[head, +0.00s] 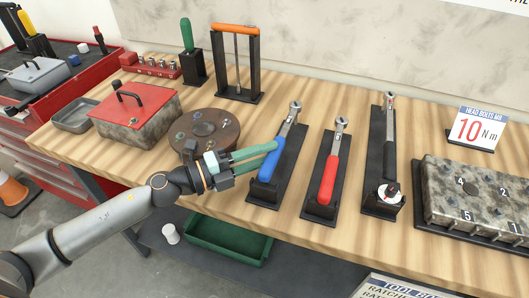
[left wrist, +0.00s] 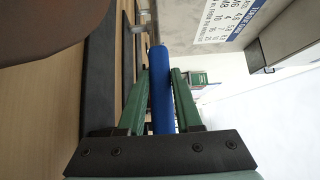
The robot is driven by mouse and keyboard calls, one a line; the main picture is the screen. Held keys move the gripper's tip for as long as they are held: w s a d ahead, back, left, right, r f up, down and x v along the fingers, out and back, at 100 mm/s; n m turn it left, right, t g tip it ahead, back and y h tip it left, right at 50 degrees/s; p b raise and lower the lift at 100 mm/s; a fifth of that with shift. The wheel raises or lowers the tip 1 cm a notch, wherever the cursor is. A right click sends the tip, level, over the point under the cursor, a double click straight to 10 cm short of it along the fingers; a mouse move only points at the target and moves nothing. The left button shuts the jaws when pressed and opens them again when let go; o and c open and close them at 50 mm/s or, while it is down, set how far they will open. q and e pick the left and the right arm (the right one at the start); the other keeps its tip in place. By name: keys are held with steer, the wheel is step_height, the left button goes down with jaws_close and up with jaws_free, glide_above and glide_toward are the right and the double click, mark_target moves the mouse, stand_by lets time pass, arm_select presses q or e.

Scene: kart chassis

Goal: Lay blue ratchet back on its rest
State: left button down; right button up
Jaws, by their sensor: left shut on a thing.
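The blue ratchet (head: 270,162) lies along its black rest (head: 290,173), its silver head toward the back of the bench. I cannot tell whether it touches the rest or is slightly above it. My left gripper (head: 272,150) comes in from the left, its green fingers shut on the blue handle. In the left wrist view the blue handle (left wrist: 161,92) stands between the two green fingers of the gripper (left wrist: 160,85). The fingers hide part of the handle. My right gripper is not in view.
To the right, a red ratchet (head: 328,180) and a black-handled tool (head: 389,150) lie on similar rests. A brown disc (head: 205,132) sits close to my left wrist. A grey block (head: 475,195) stands at the far right. A green bin (head: 228,240) is below the bench edge.

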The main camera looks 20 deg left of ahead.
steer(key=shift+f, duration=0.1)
arm_select(q)
steer(key=shift+f+b, duration=0.55)
steer(key=shift+f, duration=0.05)
steer(key=c, duration=0.5)
jaws_free()
steer(key=shift+f, duration=0.15)
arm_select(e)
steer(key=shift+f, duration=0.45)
arm_select(q)
steer(key=shift+s+a, duration=0.1)
steer(key=shift+s+a+f, duration=0.15)
steer(key=shift+s+a, duration=0.05)
steer(key=shift+a, duration=0.05)
steer(key=b+v, duration=0.2)
steer(key=v, duration=0.7)
steer(key=shift+b, duration=0.4)
steer(key=shift+r+v, duration=0.1)
steer(key=shift+v, duration=0.55)
steer(key=shift+r+v, duration=0.15)
steer(key=shift+v, duration=0.5)
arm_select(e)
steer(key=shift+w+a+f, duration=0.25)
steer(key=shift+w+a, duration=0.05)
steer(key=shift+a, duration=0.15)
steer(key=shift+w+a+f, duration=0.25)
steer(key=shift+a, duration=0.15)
